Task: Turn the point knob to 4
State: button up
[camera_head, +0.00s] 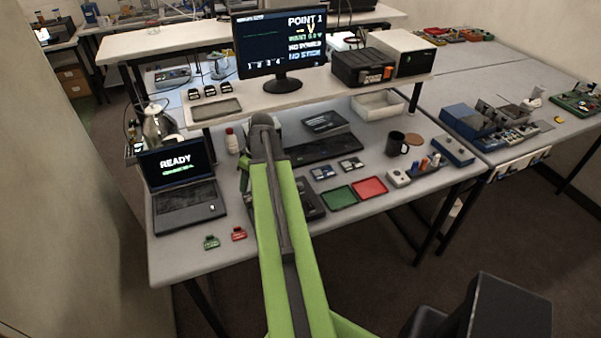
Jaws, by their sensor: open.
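My green arm (275,220) reaches up across the middle of the bench. My gripper cannot be made out; the arm may hide it. I cannot pick out the point knob in this view. A dark box (310,199) is partly hidden at the arm's right edge, and its top is not clear. The monitor (280,44) on the raised shelf reads "POINT 1", with a "V" and "NO POWER" below. Small digits run along the bottom of its screen.
A laptop (185,204) reading "READY" stands at the left. Green (341,198) and red (370,187) trays, a dark mug (396,144) and a keyboard (322,147) lie right of my arm. Green and red tags (238,234) lie near the front edge.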

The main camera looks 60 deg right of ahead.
jog(key=s+d+r+t+p, duration=0.15)
jog(key=s+d+r, duration=0.25)
jog(key=s+d, duration=0.75)
jog(key=h+p, duration=0.1)
jog(key=p, duration=0.1)
send_near(299, 184)
jog(key=shift+t, duration=0.25)
jog(key=b+x, duration=0.8)
jog(key=b, duration=0.8)
jog(key=shift+f+b, duration=0.35)
jog(key=shift+f, duration=0.05)
jog(key=shift+r, duration=0.1)
grip_shut()
